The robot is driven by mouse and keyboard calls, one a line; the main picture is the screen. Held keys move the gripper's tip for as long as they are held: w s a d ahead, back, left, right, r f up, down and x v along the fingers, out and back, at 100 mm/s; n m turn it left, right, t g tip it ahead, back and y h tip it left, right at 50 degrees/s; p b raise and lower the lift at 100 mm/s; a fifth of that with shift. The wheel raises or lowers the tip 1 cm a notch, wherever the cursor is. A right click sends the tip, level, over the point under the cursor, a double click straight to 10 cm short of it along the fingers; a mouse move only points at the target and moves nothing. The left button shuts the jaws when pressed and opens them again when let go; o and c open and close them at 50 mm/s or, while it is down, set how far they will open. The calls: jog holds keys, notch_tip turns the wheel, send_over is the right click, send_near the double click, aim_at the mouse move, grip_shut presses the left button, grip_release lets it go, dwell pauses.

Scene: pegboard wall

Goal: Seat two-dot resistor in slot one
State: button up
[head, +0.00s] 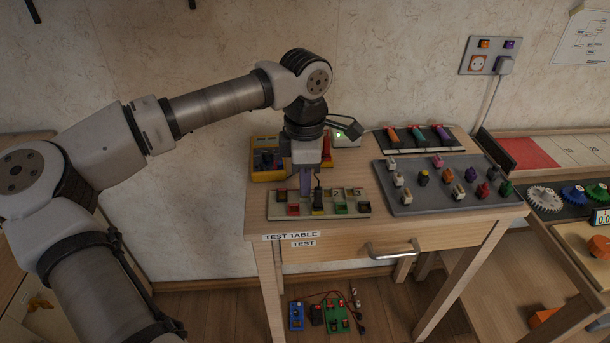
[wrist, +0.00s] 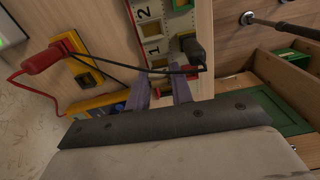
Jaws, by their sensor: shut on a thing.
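The pale test strip (head: 275,206) lies along the front left of the test table, with several sockets and numbers. In the wrist view the strip (wrist: 178,22) shows the numbers 1 and 2. My gripper (head: 306,190) points down at the strip's left half. Its two purple-grey fingers (wrist: 160,93) are beside the end of the strip marked 1. A black plug-like piece (head: 318,197) stands upright just right of the fingers.
A grey tray (head: 430,207) of several small coloured parts fills the table's right. A probe rack (head: 452,140) is behind it.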

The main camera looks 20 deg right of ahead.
jog(key=shift+f+b, duration=0.55)
jog(key=shift+f, duration=0.2)
jog(key=o, duration=1)
jog(key=shift+o, duration=0.2)
jog(key=shift+r, duration=0.25)
jog(key=shift+r+p, duration=1.7)
jog(key=shift+r, duration=0.65)
